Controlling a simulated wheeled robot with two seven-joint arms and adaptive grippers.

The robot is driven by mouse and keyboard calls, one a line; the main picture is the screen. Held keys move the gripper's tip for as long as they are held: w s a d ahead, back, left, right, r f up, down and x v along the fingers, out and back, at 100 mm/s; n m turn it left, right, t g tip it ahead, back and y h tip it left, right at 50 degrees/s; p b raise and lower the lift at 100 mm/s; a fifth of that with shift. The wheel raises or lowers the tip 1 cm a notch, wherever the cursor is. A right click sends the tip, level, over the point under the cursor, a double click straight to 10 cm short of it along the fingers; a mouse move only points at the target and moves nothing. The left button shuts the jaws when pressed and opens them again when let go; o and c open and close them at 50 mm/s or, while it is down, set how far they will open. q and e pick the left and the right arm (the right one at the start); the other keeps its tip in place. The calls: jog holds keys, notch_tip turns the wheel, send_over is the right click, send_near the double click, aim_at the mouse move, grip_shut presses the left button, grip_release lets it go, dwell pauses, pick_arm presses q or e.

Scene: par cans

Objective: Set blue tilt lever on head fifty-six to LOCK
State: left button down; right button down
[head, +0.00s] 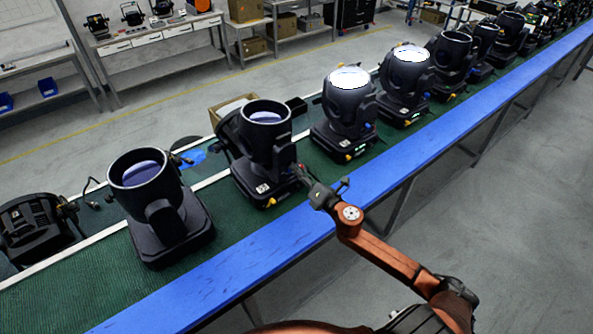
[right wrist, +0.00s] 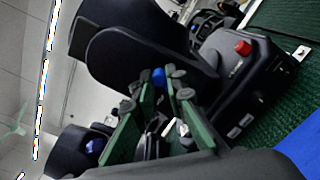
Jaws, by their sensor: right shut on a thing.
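The moving head light (head: 262,150) in front of my right arm stands upright on the green conveyor, its round lens facing up. No number on it is readable. My right gripper (head: 300,172) is at its right side, near the yoke and base. In the right wrist view, the fingers of this gripper (right wrist: 163,88) are shut on the small blue tilt lever (right wrist: 158,75) beside the dark yoke. The lever's lower part and any LOCK marking are hidden or too small to read. My left gripper is not in view.
More heads line the belt, including one at left (head: 160,205) and a lit one at right (head: 350,105). A blue rail (head: 400,150) runs along the near edge. A dark fixture (head: 38,228) lies at far left. Open floor is at lower right.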

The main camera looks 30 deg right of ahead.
jog(key=shift+m, duration=0.3)
jog(key=c, duration=1.9)
grip_release()
jog(key=shift+d, duration=0.1)
jog(key=shift+c, duration=0.2)
jog(key=s, duration=1.2)
jog(key=shift+d, duration=0.4)
